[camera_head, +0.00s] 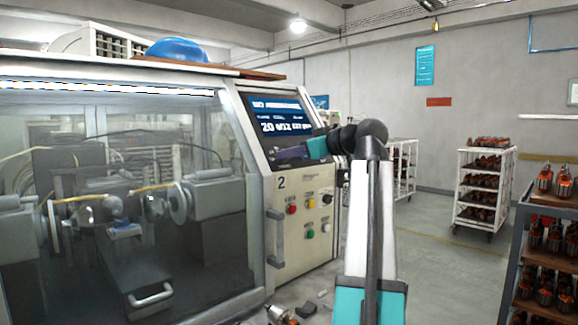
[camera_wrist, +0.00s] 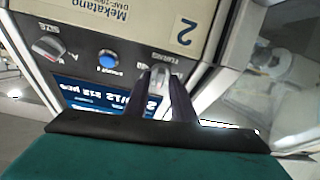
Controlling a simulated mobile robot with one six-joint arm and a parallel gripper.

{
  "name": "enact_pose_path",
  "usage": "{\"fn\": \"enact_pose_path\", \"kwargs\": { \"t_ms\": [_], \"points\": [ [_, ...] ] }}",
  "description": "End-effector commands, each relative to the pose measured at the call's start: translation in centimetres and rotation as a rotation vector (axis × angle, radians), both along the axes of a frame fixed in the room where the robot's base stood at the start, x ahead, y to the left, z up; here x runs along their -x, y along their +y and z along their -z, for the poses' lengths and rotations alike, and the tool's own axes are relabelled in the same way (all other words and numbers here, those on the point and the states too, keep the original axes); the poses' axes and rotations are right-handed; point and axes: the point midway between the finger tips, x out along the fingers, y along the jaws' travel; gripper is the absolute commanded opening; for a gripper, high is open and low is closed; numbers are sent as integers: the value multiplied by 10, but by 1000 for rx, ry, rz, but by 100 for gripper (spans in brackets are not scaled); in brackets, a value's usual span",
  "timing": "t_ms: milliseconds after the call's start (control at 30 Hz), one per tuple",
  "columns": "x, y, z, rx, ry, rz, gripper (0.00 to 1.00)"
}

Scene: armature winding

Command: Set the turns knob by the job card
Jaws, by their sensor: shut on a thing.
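The turns knob (camera_wrist: 160,72), a pale grey knob under the label "TURNS", shows upside down in the wrist view on the machine's panel. My gripper (camera_wrist: 162,80) has its two dark fingers on either side of the knob and is shut on it. The fingers hide part of the knob and its scale, so its setting cannot be read. In the head view my gripper (camera_head: 284,154) reaches the panel just below the blue screen (camera_head: 280,120), and the knob is hidden there. The screen shows white text, partly legible as "20", with a gauge and a count. No separate job card can be made out.
A size knob (camera_wrist: 52,47) and a blue button (camera_wrist: 108,60) sit beside the turns knob. Red, green and yellow buttons (camera_head: 310,203) are lower on the panel. The winding machine's glass enclosure (camera_head: 130,240) fills the left. Racks of armatures (camera_head: 483,185) stand right, with open floor between.

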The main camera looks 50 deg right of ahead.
Motion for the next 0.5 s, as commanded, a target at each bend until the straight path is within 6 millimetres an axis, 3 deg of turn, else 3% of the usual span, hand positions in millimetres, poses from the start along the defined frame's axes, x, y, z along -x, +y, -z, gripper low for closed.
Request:
{"fn": "enact_pose_path", "kwargs": {
  "t_ms": [500],
  "points": [
    [-3,-5,-6,377,11,-262,1]
  ]
}}
